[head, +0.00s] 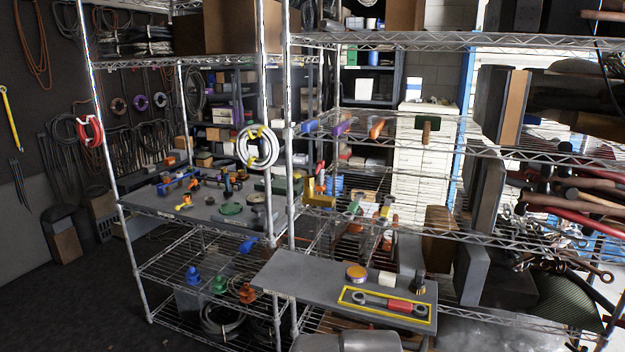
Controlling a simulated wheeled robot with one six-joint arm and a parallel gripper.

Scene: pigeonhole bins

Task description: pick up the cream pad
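A small cream block (387,278), which looks like the cream pad, sits on a grey board (285,268) at the lower middle of the head view. An orange and yellow round tin (356,272) is to its left, and a dark upright piece with a yellowish base (418,284) is to its right. In front of it, a yellow frame (347,301) surrounds a wrench with a red handle (400,305). The pad's top and front show and nothing covers it. My gripper is not in view; a grey rounded shape at the bottom edge seems to be part of me.
Wire shelving with metal posts surrounds the board. A post (291,200) rises at its left and a grey upright panel (468,272) stands to its right. A wire shelf with tools hangs above and behind. The board's left part is bare.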

